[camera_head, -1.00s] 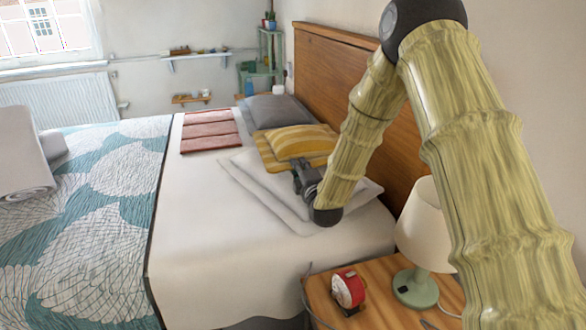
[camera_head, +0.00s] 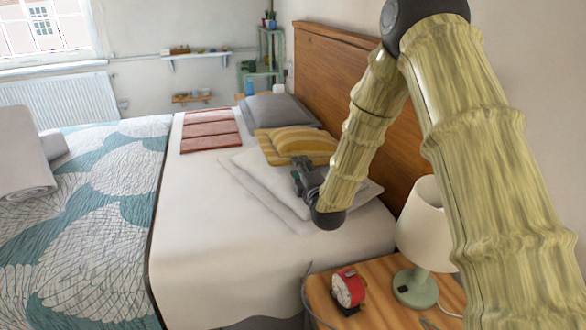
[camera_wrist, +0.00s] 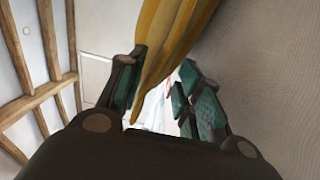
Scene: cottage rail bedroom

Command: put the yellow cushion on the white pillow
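The yellow striped cushion (camera_head: 305,143) lies at the far end of the white pillow (camera_head: 253,178), beside the headboard. It overlaps the pillow's far edge in the head view, with its underside hidden. My gripper (camera_head: 299,165) is low over the pillow, at the cushion's near side. In the wrist view my gripper (camera_wrist: 163,105) has its fingers apart. The cushion (camera_wrist: 170,45) reaches down between them, close to the left finger. A gap shows between the cushion and the right finger.
A grey pillow (camera_head: 280,109) lies beyond the cushion. A folded red cloth (camera_head: 210,131) is to the left on the bed. The wooden headboard (camera_head: 330,70) rises behind my arm. A lamp (camera_head: 425,225) and a red clock (camera_head: 348,287) stand on the bedside table (camera_head: 380,315).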

